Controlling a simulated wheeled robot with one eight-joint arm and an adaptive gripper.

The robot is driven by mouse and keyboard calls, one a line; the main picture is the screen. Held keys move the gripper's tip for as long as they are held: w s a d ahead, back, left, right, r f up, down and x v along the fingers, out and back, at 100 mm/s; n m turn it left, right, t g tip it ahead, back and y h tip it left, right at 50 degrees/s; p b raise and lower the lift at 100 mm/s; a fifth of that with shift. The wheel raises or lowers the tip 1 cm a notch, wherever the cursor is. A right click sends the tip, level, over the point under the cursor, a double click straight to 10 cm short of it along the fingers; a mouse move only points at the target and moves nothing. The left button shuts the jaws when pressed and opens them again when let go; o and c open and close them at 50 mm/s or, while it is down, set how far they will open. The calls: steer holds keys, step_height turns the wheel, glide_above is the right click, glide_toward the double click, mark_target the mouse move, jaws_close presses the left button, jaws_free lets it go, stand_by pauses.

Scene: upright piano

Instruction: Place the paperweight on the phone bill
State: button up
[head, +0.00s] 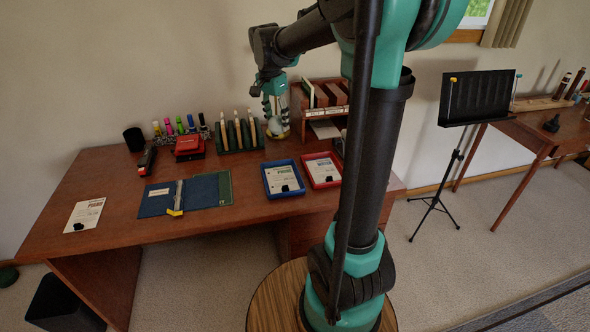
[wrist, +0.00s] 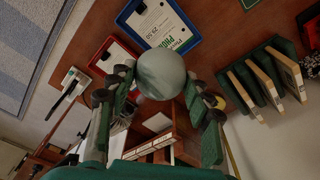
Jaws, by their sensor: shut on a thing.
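My gripper (wrist: 163,88) is shut on a round, pale grey-green paperweight (wrist: 161,73), one finger on each side of it. In the head view my gripper (head: 274,100) points down over the back of the desk with the paperweight (head: 276,127) low between its fingers, right of the green rack. A printed sheet that seems to read "PHONE" (wrist: 170,22) lies in the blue tray (wrist: 187,44). In the head view this sheet (head: 281,177) has a small black shape near its lower edge, and the blue tray (head: 270,194) stands nearer the desk's front than my gripper.
A red tray (head: 337,182) with another sheet stands right of the blue one. A green rack (head: 238,150), a wooden shelf unit (head: 318,113) and several markers (head: 180,126) line the back. A blue folder (head: 156,207) and a loose sheet (head: 84,214) lie to the left.

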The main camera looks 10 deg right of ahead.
steer(key=f, duration=1.5)
steer(key=shift+w+d+f, duration=0.1)
steer(key=shift+d, duration=0.3)
steer(key=shift+f, duration=2.35)
steer(key=shift+f, duration=0.1)
steer(key=o, duration=1.4)
step_height(320, 180, up, 12)
steer(key=s+a, duration=0.1)
steer(key=s+d+f+n+t, duration=0.1)
steer(key=s+f+n, duration=0.2)
steer(key=s, duration=0.4)
steer(key=s+d+f+n+t, duration=0.1)
steer(key=s+d+f+n, duration=0.1)
steer(key=s, duration=0.5)
steer(key=s+d+f+n+t+y, duration=0.1)
steer(key=s+f+n, duration=0.3)
steer(key=s+n, duration=0.2)
steer(key=shift+s+d+f, duration=0.2)
steer(key=shift+s+d, duration=0.15)
steer(key=shift+s, duration=0.4)
